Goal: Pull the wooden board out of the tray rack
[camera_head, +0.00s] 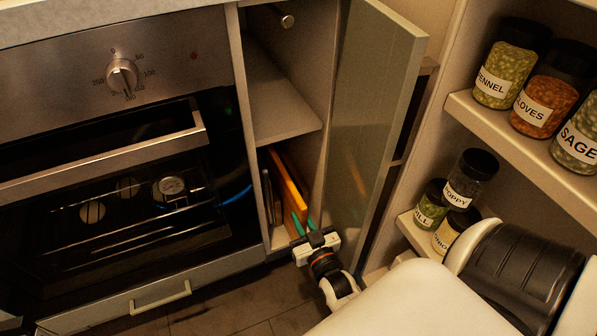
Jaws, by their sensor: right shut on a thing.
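The wooden board (289,186), orange-brown, stands on edge in the lower compartment of the open narrow cabinet, leaning among other thin panels. My right gripper (305,224), with green fingertips, is at the cabinet's opening, shut on the lower front part of the board. The fingers and the gripper's body hide that end of the board. The rack's details are too dark and small to make out. My left gripper is not in view.
The open cabinet door (372,120) stands just right of my right gripper. Shelves at the right hold several spice jars (508,62). Dark floor (225,315) lies clear in front of the cabinet.

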